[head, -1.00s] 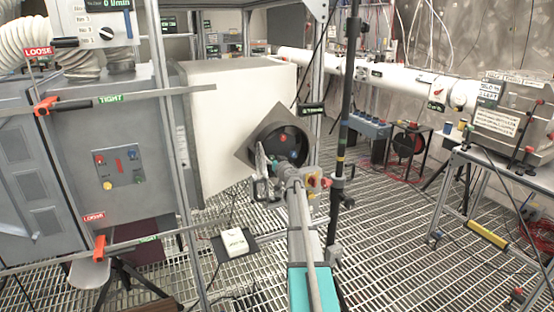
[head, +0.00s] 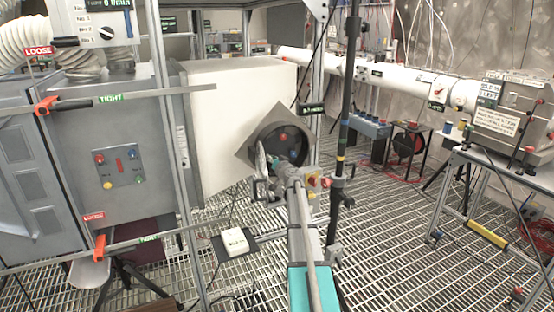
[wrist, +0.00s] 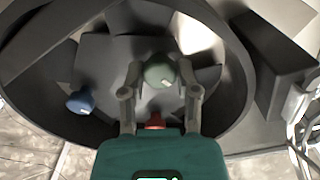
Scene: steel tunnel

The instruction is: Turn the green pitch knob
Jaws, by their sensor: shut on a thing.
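The green pitch knob (wrist: 160,71) is a round green knob with a small pale mark, in the middle of the wrist view. My gripper (wrist: 161,76) is shut on it, with one finger on each side. A blue knob (wrist: 80,102) is to the left, clear of the fingers. A red knob (wrist: 154,122) is partly hidden behind my gripper's body. In the head view the red knob (head: 283,138) and the blue knob (head: 293,154) show inside the dark round housing (head: 262,139). The green knob is not clear there, as my arm covers that part.
The round housing's rim (wrist: 238,100) curves around my fingers. A large white box (head: 225,130) stands behind the housing on the left. A dark upright pole (head: 346,110) stands close on the right. Grated floor (head: 400,240) is open at the right front.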

